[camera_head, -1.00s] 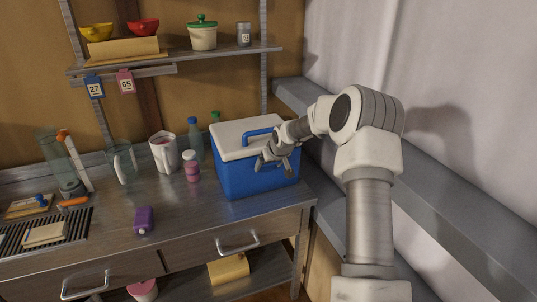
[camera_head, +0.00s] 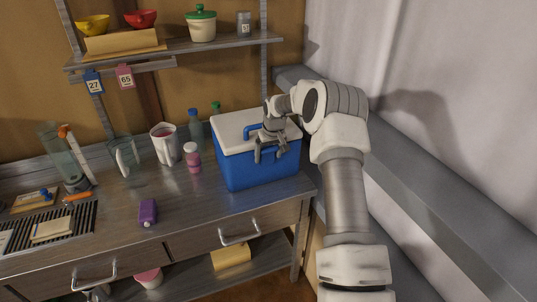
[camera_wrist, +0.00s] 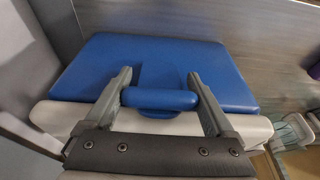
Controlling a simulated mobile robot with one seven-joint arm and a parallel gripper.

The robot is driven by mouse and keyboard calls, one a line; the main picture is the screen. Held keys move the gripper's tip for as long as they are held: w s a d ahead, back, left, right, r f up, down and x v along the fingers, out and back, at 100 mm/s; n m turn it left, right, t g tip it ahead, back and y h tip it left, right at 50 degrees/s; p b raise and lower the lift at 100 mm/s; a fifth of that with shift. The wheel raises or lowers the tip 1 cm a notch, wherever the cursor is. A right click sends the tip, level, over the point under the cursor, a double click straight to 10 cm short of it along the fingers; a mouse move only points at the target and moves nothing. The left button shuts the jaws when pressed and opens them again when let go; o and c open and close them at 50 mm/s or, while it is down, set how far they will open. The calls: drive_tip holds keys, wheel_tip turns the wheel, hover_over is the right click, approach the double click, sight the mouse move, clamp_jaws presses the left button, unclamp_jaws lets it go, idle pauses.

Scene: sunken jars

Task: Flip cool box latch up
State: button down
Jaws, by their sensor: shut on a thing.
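The cool box (camera_head: 250,170) has a blue body, a white lid (camera_head: 228,130) and a blue carry handle (camera_head: 250,130), and stands at the right end of the worktop. In the wrist view, its blue face (camera_wrist: 110,65) lies beyond the white lid edge (camera_wrist: 55,117). A rounded blue bar, which looks like the latch (camera_wrist: 160,98), crosses at the lid's front edge. My gripper (camera_wrist: 160,95) has one finger at each end of this bar and is shut on it. In the head view, my gripper (camera_head: 268,154) is at the lid's front edge and hides the latch.
A pink-and-white bottle (camera_head: 193,157), a mug (camera_head: 165,144) and a blue-capped bottle (camera_head: 195,128) stand left of the box. A purple item (camera_head: 147,212) lies nearer the front. A grey ledge (camera_head: 410,175) runs along the right wall.

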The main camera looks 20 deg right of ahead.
unclamp_jaws()
drive_tip(key=shift+r, duration=0.1)
drive_tip(key=v, duration=1.7)
drive_tip(key=shift+s+b, duration=0.15)
drive_tip(key=shift+b, duration=0.25)
drive_tip(key=shift+a+r, duration=0.1)
